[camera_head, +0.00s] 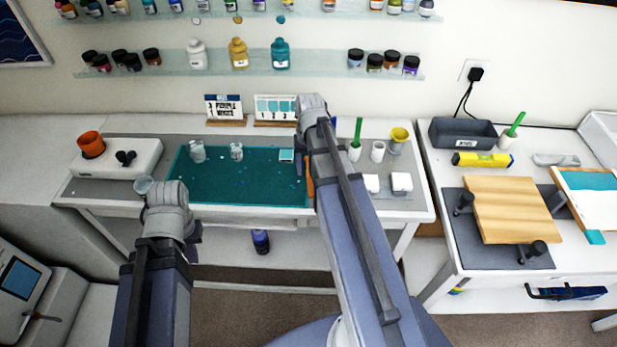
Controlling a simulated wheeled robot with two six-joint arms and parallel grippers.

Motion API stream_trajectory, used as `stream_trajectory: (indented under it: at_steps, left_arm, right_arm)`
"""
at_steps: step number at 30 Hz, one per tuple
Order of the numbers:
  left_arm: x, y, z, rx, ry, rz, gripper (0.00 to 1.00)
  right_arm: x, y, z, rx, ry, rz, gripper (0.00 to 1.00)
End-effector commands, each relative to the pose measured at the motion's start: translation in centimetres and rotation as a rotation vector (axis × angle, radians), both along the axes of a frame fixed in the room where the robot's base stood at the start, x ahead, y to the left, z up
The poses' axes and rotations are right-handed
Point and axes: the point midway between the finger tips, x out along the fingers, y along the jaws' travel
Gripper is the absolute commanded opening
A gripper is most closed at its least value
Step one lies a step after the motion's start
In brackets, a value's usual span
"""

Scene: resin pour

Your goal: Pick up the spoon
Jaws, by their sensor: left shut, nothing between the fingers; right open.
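I cannot make out a spoon for certain. A thin orange piece (309,183) shows beside my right arm at the right end of the teal mat (225,185); I cannot tell what it is. Green handles stand up from a white cup (354,152) on the middle table and another white cup (505,141) on the right table. My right gripper (299,165) is open over the mat's right end, mostly hidden by its arm. My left gripper (193,243) is shut and empty in front of the table's front edge, largely hidden by its wrist.
Two clear jars (197,152) stand at the back of the mat. A small clear cup (144,185) is near the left wrist. A scale with an orange cup (91,144) is at left. A wooden board (515,208) lies on the right table. The mat's middle is mostly clear.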

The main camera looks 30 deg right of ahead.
Motion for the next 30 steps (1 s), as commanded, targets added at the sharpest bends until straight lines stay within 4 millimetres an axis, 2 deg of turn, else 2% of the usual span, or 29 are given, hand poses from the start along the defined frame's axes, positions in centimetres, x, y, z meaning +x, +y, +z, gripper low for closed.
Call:
stream_trajectory:
  at_steps: [1, 6, 26, 30]
  left_arm:
    - [0.0, 0.0, -1.4, 0.000, 0.000, 0.000, 0.00]
    - [0.0, 0.0, -3.0, 0.000, 0.000, 0.000, 0.00]
    - [0.0, 0.0, -3.2, 0.000, 0.000, 0.000, 0.00]
    - [0.0, 0.0, -3.2, 0.000, 0.000, 0.000, 0.00]
  right_arm:
    - [-0.2, 0.0, -1.4, 0.000, 0.000, 0.000, 0.56]
    - [-0.2, 0.0, -3.0, 0.000, 0.000, 0.000, 0.56]
    - [-0.1, 0.0, -3.2, 0.000, 0.000, 0.000, 0.56]
    - [-0.2, 0.0, -3.2, 0.000, 0.000, 0.000, 0.42]
